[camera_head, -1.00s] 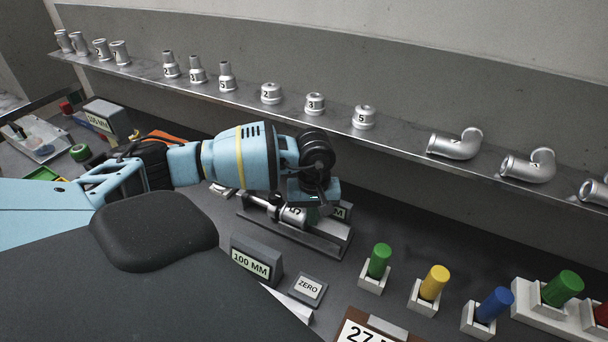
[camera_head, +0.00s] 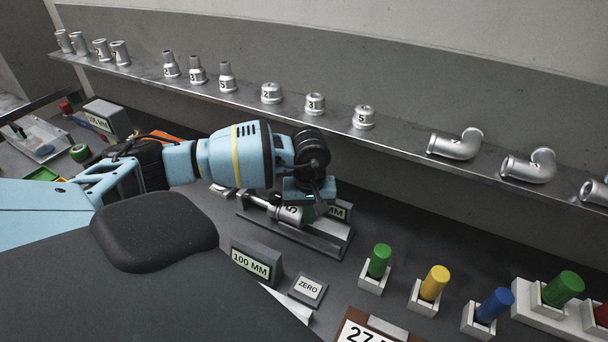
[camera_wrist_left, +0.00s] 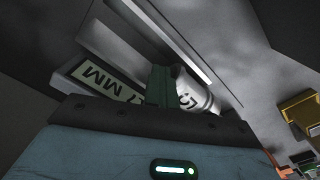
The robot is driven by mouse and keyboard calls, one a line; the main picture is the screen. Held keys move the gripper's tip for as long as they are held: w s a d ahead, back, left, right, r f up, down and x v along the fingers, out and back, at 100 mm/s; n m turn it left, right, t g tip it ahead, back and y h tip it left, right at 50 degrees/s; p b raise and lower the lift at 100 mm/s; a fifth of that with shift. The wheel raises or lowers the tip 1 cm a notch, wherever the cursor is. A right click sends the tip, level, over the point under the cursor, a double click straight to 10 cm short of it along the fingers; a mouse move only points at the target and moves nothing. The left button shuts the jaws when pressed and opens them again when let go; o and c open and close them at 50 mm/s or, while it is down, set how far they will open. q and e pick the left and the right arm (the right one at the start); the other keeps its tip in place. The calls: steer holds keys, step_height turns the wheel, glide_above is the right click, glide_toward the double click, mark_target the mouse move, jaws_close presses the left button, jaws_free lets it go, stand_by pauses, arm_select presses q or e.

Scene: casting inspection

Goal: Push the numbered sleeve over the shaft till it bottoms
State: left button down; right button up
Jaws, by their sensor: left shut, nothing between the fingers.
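The numbered sleeve (camera_head: 287,214) is silver, marked 5, and lies on its side in a grey cradle (camera_head: 325,248) on the bench. A thin shaft (camera_head: 258,201) meets its left end; how deep the shaft sits inside is hidden. My left gripper (camera_head: 320,207) is shut and empty at the sleeve's right end, partly hidden by its own wrist. In the left wrist view, the shut dark-green fingers (camera_wrist_left: 160,86) are right beside the sleeve (camera_wrist_left: 194,92); I cannot tell whether they touch. My right gripper is not in view.
A shelf (camera_head: 205,90) behind holds several silver castings. A 100 MM block (camera_head: 251,262) and ZERO plate (camera_head: 308,289) stand in front of the cradle. Colored pegs in white holders, such as the green one (camera_head: 379,261), stand to the right. An MM label (camera_wrist_left: 95,78) is beside the sleeve.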

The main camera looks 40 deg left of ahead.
arm_select(q)
steer(key=shift+s+a, duration=0.1)
steer(key=shift+a, duration=0.25)
steer(key=shift+s+a, duration=0.1)
steer(key=shift+a, duration=0.3)
stand_by(0.6)
stand_by(0.5)
steer(key=shift+a, duration=0.1)
stand_by(0.5)
steer(key=shift+w+d, duration=0.2)
steer(key=shift+d, duration=0.6)
steer(key=shift+r, duration=0.15)
